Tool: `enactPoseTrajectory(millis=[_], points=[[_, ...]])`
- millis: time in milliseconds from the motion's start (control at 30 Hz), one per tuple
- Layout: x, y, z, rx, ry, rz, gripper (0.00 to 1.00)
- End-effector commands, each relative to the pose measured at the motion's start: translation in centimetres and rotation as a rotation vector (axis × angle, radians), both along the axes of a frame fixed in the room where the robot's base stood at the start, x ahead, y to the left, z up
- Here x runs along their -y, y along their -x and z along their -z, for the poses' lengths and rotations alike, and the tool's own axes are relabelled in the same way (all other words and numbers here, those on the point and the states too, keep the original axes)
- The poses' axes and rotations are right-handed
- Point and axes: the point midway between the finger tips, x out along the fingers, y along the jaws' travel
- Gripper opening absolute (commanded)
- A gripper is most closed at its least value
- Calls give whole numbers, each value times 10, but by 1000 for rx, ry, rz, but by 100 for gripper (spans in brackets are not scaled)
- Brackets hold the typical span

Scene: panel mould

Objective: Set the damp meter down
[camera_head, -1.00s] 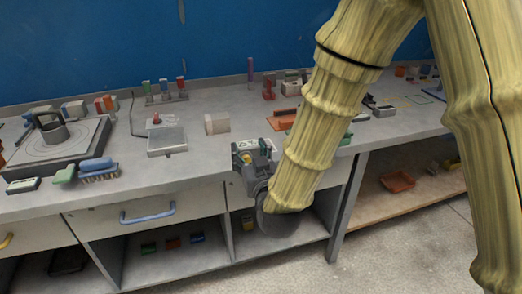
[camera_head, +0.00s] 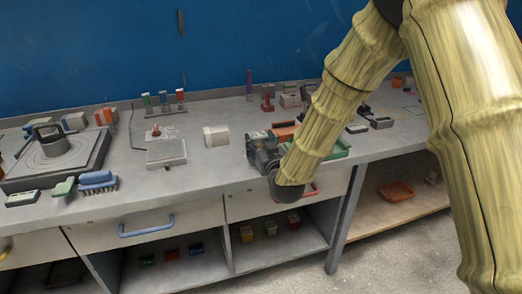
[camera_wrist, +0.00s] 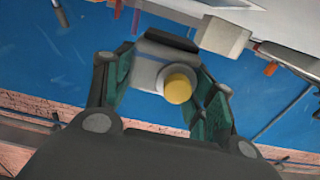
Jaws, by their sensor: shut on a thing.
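My gripper (camera_head: 262,148) is over the front part of the grey bench, right of the white block (camera_head: 216,135). In the wrist view my gripper (camera_wrist: 172,76) has its two green-lined fingers shut on the damp meter (camera_wrist: 147,74). The meter shows a pale grey body, a dark cap at one end and a round yellow knob facing the camera. In the head view the meter is hidden or too small to make out among the fingers. I cannot tell whether it touches the bench.
A grey plate device (camera_head: 166,154) lies left of the block. An orange tray (camera_head: 286,132) and a green tray (camera_head: 338,149) are close behind and right of my gripper. A blue brush (camera_head: 98,180) lies farther left. Bare bench (camera_head: 218,168) shows left of my gripper.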

Motion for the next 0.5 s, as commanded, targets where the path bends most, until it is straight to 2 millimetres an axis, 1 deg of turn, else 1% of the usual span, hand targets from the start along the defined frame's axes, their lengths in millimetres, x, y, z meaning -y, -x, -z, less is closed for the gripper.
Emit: enactPoseTrajectory(millis=[167,333,500], points=[[3,-11,1,0,0,2,15],[2,-9,24,-3,0,1,14],[2,-9,35,0,0,0,14]])
